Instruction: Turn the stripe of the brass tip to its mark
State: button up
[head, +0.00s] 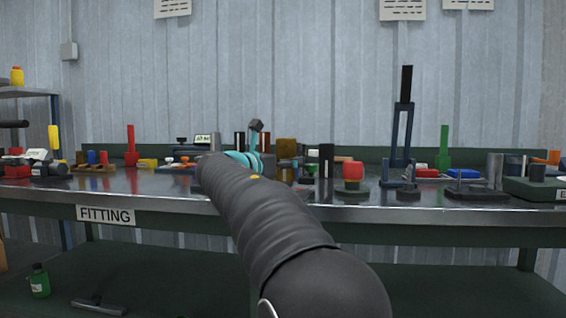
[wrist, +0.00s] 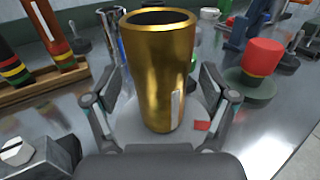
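The brass tip (wrist: 158,70) is a gold, open-topped tube standing upright in the middle of the wrist view. A white stripe (wrist: 177,110) runs down the lower right of its near side. A small red mark (wrist: 201,125) lies on the pale round base (wrist: 140,128) under the tip, a little to the right of the stripe, so the two are not in line. My gripper (wrist: 160,95) is open, with one finger on each side of the tip and small gaps showing. In the head view my arm hides much of the work spot.
A wooden rack (wrist: 25,97) with dark banded tubes stands left. A red-topped green knob (wrist: 263,57) stands close on the right; it also shows in the head view (head: 352,172). A dark block with a white disc (wrist: 17,152) is at lower left.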

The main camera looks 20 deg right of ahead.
jog(key=c, duration=1.2)
jog(key=shift+r+m+g+h+p, duration=0.1)
jog(key=shift+m+g+h+p, duration=0.5)
jog(key=shift+m+g+p, duration=1.4)
jog(key=shift+w+m+g+h+p, duration=0.15)
jog(key=shift+m+g+p, duration=0.3)
jog(key=shift+g+p, duration=1.35)
jog(key=shift+s+m+g+h+p, duration=0.15)
jog(key=shift+m+g+p, duration=0.4)
jog(key=shift+p, duration=2.3)
jog(key=shift+w+g, duration=0.15)
jog(key=shift+g, duration=0.3)
jog(key=shift+m+g, duration=0.4)
jog(key=shift+g, duration=0.3)
